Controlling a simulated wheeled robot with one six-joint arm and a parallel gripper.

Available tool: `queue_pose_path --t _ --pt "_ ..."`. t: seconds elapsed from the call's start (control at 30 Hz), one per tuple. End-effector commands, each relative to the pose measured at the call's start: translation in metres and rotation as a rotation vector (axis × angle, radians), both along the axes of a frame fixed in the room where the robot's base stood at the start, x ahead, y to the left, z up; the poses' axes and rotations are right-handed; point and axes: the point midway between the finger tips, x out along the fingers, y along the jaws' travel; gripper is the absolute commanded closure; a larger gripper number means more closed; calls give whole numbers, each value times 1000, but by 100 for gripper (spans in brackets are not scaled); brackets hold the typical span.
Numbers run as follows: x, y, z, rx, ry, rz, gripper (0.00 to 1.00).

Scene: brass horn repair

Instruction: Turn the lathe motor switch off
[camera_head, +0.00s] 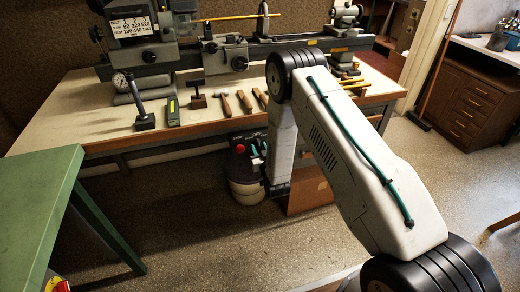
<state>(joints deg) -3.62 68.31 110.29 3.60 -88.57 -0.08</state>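The grey lathe (150,56) stands along the back of the workbench, with a speed chart on its headstock. A red round button (240,148) shows on a dark housing just below the bench's front edge. I cannot tell whether it is the motor switch, or which position it is in. My arm reaches in from the lower right, bends above the bench front and drops to a dark wrist end.
Hammers (245,101) and other hand tools lie along the front of the workbench (60,128). A pale drum (248,189) and a cardboard box (309,190) stand beneath. A green table (35,200) is at left, wooden drawers (470,105) at right. The floor between is mostly clear.

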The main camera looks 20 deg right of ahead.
Motion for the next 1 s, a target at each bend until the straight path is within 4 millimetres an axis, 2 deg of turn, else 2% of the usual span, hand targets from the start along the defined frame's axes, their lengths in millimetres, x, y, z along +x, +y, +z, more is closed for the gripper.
queue_pose_path --t 0.17,0.4,0.6,1.0 --pt "-11 0 -1 0 3 0 65" --pt "-52 0 -1 0 3 0 65" --pt "-74 0 -1 0 2 0 65" --pt "-78 0 0 0 0 0 65"
